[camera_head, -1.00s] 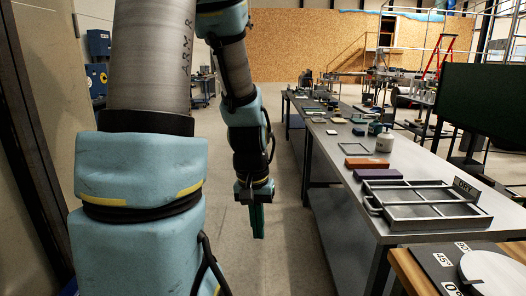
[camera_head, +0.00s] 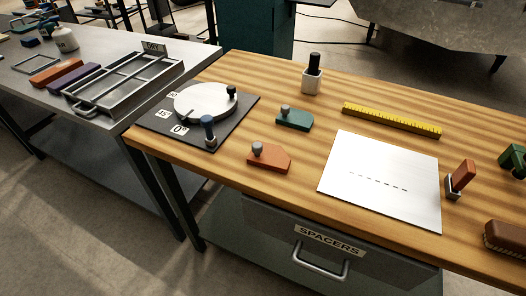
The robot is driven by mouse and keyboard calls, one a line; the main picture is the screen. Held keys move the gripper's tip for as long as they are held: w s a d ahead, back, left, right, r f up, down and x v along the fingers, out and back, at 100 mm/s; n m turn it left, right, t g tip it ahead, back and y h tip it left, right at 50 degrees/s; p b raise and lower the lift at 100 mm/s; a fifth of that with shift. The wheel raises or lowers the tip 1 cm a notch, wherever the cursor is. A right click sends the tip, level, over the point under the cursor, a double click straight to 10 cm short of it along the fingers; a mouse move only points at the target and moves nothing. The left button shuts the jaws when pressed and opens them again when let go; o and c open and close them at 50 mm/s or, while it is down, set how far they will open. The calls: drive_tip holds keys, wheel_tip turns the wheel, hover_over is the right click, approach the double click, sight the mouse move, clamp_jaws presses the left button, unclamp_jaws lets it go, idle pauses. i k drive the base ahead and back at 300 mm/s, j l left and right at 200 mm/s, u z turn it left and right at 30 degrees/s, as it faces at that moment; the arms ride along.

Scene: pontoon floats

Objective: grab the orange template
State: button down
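The orange template (camera_head: 269,158) lies flat on the wooden bench (camera_head: 300,205), near its front edge and left of a white sheet. It is a small orange plate with a clipped right end and a grey knob on its left part. A similar green template (camera_head: 294,119) with a grey knob lies just behind it. My gripper is not in view now, so its state does not show.
A dark angle plate with a round disc (camera_head: 205,100) sits left of the templates. A drawer marked SPACERS (camera_head: 330,238) is below. The metal table (camera_head: 30,85) adjoins at left.

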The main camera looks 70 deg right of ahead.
sight(264, 155)
drive_tip(key=i+l, duration=0.1)
drive_tip(key=i+z, duration=0.1)
drive_tip(key=z, duration=0.25)
drive_tip(key=i+z, duration=0.15)
drive_tip(key=z, duration=0.15)
drive_tip(key=i+z, duration=0.1)
drive_tip(key=z, duration=1.3)
